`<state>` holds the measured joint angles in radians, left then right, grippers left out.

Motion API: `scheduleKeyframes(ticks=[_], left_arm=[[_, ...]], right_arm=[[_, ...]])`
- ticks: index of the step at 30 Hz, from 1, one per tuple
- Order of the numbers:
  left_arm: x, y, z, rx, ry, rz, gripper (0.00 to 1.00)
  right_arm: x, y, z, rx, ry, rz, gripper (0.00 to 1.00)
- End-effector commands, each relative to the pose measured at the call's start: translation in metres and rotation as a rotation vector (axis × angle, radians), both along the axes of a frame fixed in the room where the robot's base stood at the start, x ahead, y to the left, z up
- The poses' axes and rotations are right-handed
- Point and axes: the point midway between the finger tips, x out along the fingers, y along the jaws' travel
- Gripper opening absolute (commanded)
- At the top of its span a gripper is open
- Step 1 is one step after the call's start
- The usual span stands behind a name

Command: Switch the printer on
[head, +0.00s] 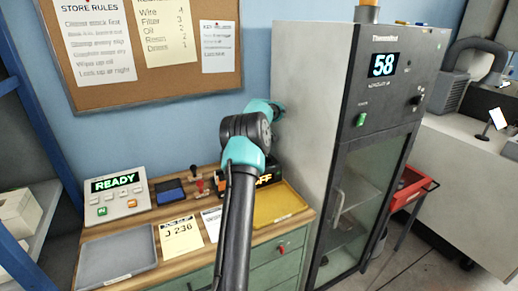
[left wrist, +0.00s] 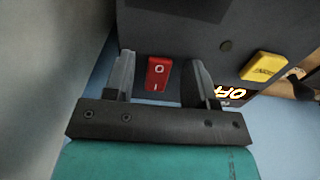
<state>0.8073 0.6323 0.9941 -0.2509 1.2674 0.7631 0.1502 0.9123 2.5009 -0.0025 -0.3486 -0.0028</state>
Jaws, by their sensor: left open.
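The printer is a dark box whose lit display reads OFF (head: 264,178), partly hidden behind my arm in the head view. In the left wrist view, the printer's dark side (left wrist: 200,25) fills the top. A red rocker switch (left wrist: 158,74) marked O and I is on it, and a yellow button (left wrist: 264,67) and the glowing OFF display (left wrist: 231,94) are to the right. My left gripper (left wrist: 161,62) is open and empty, with one finger on each side of the red switch in the picture. Whether the fingers touch the printer cannot be told. My right gripper is not in view.
A tall oven cabinet (head: 310,110) showing 58 stands close right of the arm. The wooden bench holds a READY panel (head: 118,197), a grey tray (head: 118,257), a card (head: 181,238), stamps (head: 197,180) and a yellow tray (head: 277,203). A corkboard (head: 150,87) hangs behind.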

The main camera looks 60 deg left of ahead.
Motion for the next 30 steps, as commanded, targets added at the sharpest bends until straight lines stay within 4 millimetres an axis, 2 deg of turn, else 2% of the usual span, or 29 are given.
scheduleKeyframes(ticks=[10, 25, 30], left_arm=[[-0.0001, 0.0002, -0.0030, 0.001, -0.001, 0.000, 0.50], [-0.0002, 0.0002, -0.0026, 0.001, 0.000, 0.000, 0.02], [-0.0003, 0.0008, -0.0024, -0.007, 0.000, 0.001, 0.02]], right_arm=[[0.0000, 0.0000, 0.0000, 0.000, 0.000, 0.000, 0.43], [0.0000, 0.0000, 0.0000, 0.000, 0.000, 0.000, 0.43], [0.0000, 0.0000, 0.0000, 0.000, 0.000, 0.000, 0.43]])
